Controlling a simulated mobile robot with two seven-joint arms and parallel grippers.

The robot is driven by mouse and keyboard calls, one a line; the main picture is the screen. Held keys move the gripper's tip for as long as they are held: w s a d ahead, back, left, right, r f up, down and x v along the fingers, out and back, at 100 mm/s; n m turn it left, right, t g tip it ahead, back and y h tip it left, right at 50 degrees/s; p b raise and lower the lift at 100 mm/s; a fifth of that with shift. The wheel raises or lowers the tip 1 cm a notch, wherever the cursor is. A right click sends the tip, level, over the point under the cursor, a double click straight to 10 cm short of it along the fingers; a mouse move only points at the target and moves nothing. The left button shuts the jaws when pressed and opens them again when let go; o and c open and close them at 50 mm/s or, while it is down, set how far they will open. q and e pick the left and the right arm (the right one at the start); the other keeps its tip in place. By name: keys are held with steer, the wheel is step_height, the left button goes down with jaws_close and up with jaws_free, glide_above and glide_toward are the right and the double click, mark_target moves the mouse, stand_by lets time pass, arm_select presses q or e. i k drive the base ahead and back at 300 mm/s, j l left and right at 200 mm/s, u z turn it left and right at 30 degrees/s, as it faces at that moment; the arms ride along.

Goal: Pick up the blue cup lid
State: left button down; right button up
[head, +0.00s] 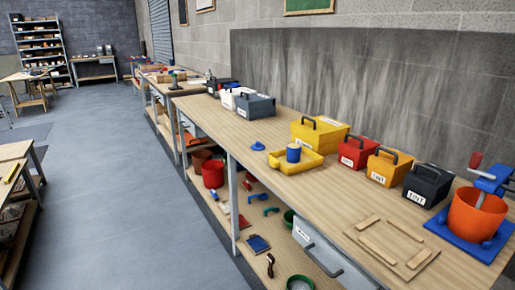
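A small blue lid with a raised knob (257,146) lies on the wooden workbench (225,133), near its front edge. A blue cup (293,153) with a pale top stands in an open yellow tray (313,161), just to the right of the lid. The lid and the tray are apart, with bare wood between them. Neither of my grippers is in view.
Behind stand a yellow toolbox (320,132), a red box (355,151), an orange box (388,167) and a dark box (427,184). An orange bucket (476,214) sits on a blue base at right. Wooden strips (378,241) lie in front. The floor (130,200) at left is open.

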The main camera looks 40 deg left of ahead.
mark_target(258, 146)
steer(key=i+j+z, duration=0.1)
steer(key=j, duration=0.35)
steer(key=i+j, duration=0.2)
steer(key=j, duration=0.25)
steer(key=i+j+z, duration=0.15)
steer(key=j, duration=0.3)
steer(key=i+j, duration=0.1)
steer(key=j, duration=0.4)
steer(key=i+j+z, duration=0.15)
steer(key=j, duration=0.3)
